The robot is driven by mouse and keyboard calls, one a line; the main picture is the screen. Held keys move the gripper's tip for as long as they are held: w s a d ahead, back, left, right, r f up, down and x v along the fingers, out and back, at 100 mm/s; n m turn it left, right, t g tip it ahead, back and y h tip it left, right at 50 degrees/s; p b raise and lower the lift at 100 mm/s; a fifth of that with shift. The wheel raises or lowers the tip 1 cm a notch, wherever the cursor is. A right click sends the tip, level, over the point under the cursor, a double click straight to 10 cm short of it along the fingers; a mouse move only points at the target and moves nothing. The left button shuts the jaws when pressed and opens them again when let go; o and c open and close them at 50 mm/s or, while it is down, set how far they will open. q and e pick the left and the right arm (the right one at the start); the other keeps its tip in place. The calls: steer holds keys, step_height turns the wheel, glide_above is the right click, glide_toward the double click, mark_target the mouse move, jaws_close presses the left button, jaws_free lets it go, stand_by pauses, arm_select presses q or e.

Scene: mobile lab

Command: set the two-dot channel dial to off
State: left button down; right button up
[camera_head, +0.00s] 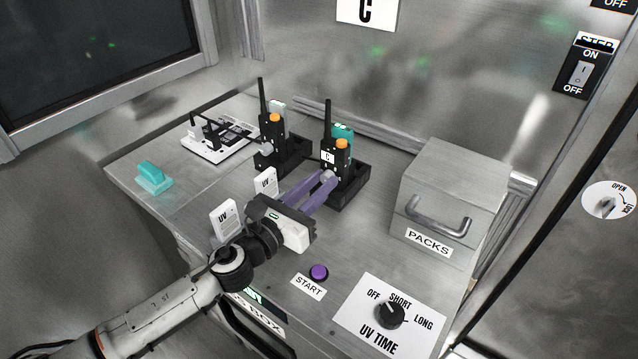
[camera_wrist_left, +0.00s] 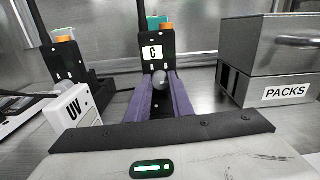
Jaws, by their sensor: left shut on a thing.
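A black radio (camera_head: 335,157) with an antenna, an orange top knob (camera_head: 342,144) and a "C" label stands in a black holder on the bench. It also shows in the wrist view (camera_wrist_left: 154,44). My left gripper (camera_head: 325,178) has its purple fingers shut on the grey dial (camera_wrist_left: 160,79) low on this radio's front. A second black radio (camera_head: 272,133), with a grey dial (camera_head: 267,149) on its front, stands to the left. I cannot make out dots by either dial, nor the setting of the gripped dial. My right gripper is not in view.
Two white UV cards (camera_head: 223,221) (camera_head: 266,181) stand beside my left arm. A PACKS box (camera_head: 452,195) is on the right. A purple START button (camera_head: 318,272) and a UV TIME dial (camera_head: 389,313) are at the front. A teal block (camera_head: 153,177) lies at the left.

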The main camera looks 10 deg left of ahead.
arm_select(q)
steer(key=shift+n, duration=3.1)
steer(key=c, duration=1.6)
jaws_free()
steer(key=shift+o, duration=0.2)
steer(key=v, duration=0.9)
steer(key=shift+f+b, duration=0.15)
steer(key=shift+b, duration=0.25)
steer(key=shift+s+a, duration=0.3)
steer(key=shift+s, duration=0.3)
